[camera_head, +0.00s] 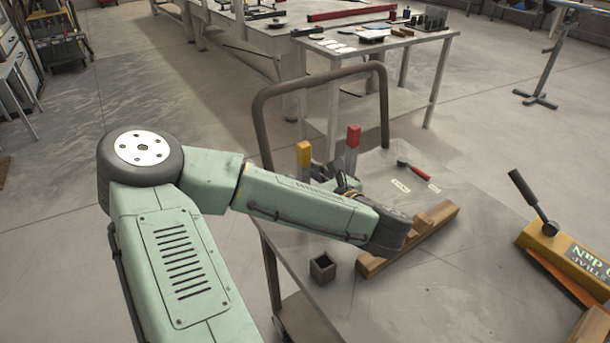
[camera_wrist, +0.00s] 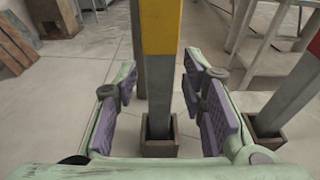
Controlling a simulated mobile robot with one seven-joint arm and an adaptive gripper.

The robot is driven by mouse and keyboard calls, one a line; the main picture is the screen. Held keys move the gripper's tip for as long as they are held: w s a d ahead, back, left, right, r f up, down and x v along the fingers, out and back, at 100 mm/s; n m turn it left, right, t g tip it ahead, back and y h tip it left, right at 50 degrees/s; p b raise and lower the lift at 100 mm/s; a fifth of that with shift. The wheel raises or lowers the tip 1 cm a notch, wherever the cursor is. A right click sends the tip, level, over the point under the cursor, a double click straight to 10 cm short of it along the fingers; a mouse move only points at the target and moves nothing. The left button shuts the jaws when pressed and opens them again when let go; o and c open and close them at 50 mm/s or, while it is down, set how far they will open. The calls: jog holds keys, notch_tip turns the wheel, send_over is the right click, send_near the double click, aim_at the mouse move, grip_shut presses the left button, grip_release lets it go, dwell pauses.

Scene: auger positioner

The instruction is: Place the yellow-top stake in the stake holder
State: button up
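The yellow-top stake (camera_head: 304,153) stands upright behind my forearm in the head view; its lower part is hidden there. In the wrist view the grey stake with its yellow top (camera_wrist: 160,30) rises between the finger pads, its foot in a small brown square holder (camera_wrist: 159,147). My gripper (camera_wrist: 163,100) is open, with a pad on each side of the stake and gaps showing. In the head view the gripper (camera_head: 322,178) is partly hidden by my arm. An empty brown square stake holder (camera_head: 322,268) sits on the cart top, nearer the front.
A red-top stake (camera_head: 352,138) stands close to the right; its foot is in another holder (camera_wrist: 264,134) in the wrist view. A wooden block (camera_head: 432,222), a red-handled tool (camera_head: 413,170) and an orange device (camera_head: 565,248) lie on the cart (camera_head: 425,290). A bent cart handle (camera_head: 258,125) rises behind.

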jog(key=shift+r, duration=0.25)
jog(key=shift+s+d, duration=0.15)
jog(key=p+v, duration=0.7)
jog(key=v, duration=0.4)
jog(key=shift+s, duration=0.3)
jog(key=shift+d, duration=0.1)
